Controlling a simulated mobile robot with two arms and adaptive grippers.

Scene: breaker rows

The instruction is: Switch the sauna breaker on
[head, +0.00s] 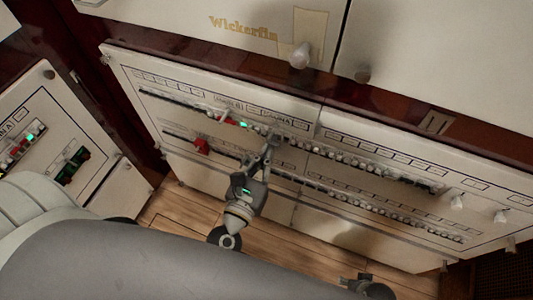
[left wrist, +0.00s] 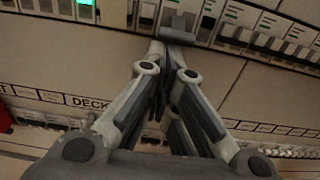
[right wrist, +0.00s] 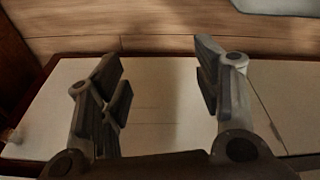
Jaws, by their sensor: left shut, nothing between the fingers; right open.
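The cream breaker panel (head: 185,172) carries two long rows of small switches and runs diagonally across the head view. A boxed label (head: 276,116) over the upper row may read SAUNA, but it is too small to be sure. My left gripper (head: 270,138) is shut and empty, with its tips at the upper row just below that label. In the left wrist view its tips (left wrist: 174,42) are close to a grey breaker lever (left wrist: 178,30); I cannot tell whether they touch. The lever's position is unclear. My right gripper (right wrist: 160,78) is open and empty, away from the rows.
A green light (head: 243,124) and a red switch are left of my left gripper. Another red block (head: 201,146) sits on the lower row. White knobs (head: 457,202) stick out at the panel's right. A second panel (head: 40,125) stands at the left. Wooden floor (head: 185,213) lies below.

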